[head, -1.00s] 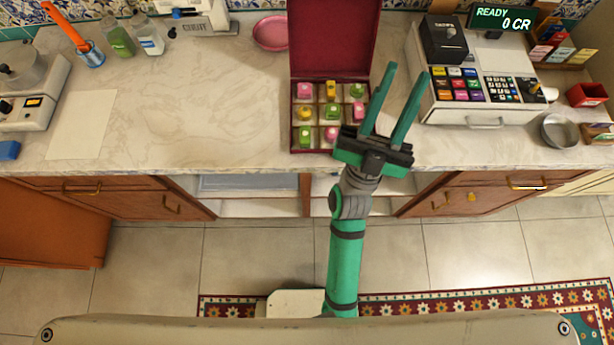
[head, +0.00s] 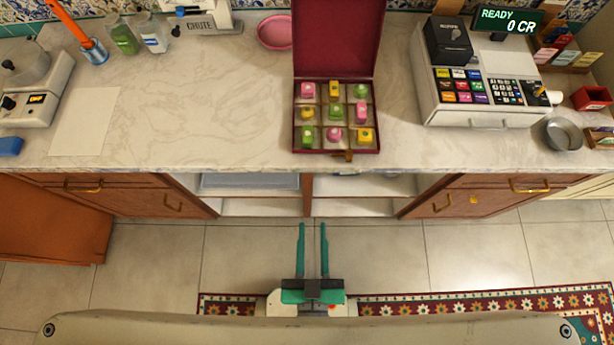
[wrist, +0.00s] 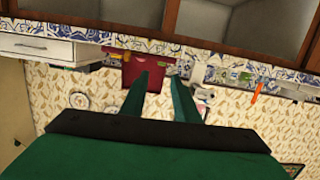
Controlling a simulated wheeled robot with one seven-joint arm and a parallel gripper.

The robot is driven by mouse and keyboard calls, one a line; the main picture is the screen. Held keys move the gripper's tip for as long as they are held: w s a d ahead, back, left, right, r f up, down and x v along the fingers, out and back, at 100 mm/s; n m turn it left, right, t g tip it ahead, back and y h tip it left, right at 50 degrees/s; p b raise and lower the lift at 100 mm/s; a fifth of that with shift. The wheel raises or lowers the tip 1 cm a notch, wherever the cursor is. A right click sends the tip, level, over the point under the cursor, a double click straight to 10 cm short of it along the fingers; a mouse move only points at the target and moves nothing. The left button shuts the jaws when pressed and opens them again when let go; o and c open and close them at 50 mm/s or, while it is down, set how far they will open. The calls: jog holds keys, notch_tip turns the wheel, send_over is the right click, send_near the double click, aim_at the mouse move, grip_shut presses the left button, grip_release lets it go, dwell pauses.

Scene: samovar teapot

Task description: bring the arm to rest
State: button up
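My gripper (head: 312,245) is low in front of the counter in the head view, drawn back close to my body. Its two green fingers point toward the counter and stand apart with nothing between them. In the wrist view my gripper (wrist: 160,85) also shows its fingers apart and empty. The rest of my arm is mostly hidden beneath the gripper in the head view.
An open red box (head: 336,62) of small coloured pieces stands on the marble counter (head: 200,120). A cash register (head: 482,95) is at right, a pink bowl (head: 274,33) at back. Open cupboard shelves (head: 260,206) lie below the counter.

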jog(key=shift+s+a+f+g, duration=0.3)
jog(key=shift+s+a+f, duration=0.1)
jog(key=shift+s, duration=0.25)
jog(key=shift+s+a+f+g, duration=0.3)
jog(key=shift+s+f, duration=0.1)
jog(key=shift+s, duration=0.25)
dwell(0.4)
